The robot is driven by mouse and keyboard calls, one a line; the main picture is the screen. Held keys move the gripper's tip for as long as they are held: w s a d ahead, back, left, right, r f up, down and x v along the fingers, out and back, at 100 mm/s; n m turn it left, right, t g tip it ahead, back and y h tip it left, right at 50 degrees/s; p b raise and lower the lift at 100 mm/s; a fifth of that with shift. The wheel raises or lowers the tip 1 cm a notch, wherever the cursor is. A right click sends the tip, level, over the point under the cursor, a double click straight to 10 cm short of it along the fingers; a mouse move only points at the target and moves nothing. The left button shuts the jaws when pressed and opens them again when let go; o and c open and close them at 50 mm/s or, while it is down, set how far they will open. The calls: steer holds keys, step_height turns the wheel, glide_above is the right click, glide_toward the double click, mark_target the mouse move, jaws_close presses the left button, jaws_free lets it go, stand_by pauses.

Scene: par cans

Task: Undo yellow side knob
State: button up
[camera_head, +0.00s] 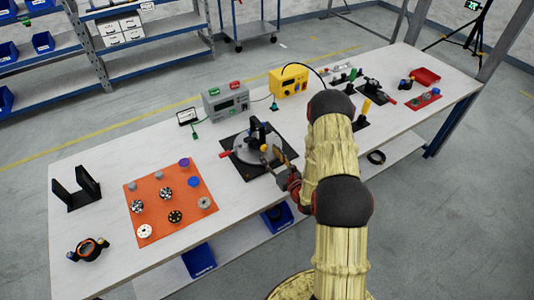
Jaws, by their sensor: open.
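A round grey fixture (246,153) with a black upright part (257,133) on top stands on a black plate (237,170) in the middle of the table. A small yellow spot (264,148) shows on the fixture's right side; it may be the yellow side knob, but it is too small to tell. My gripper (275,160) is open at the right side of the fixture, close to this spot. I cannot tell whether it touches anything. My wrist and arm come in from the right and hide part of the plate's right side.
An orange mat (158,188) with several small round parts lies to the left. A black U-shaped stand (76,190) and a black-orange ring part (88,249) are at the far left. A grey box (226,103) and yellow box (289,80) stand behind.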

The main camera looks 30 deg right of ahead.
mark_target(264, 148)
steer(key=shift+w, duration=1.25)
steer(key=shift+c, duration=1)
jaws_close()
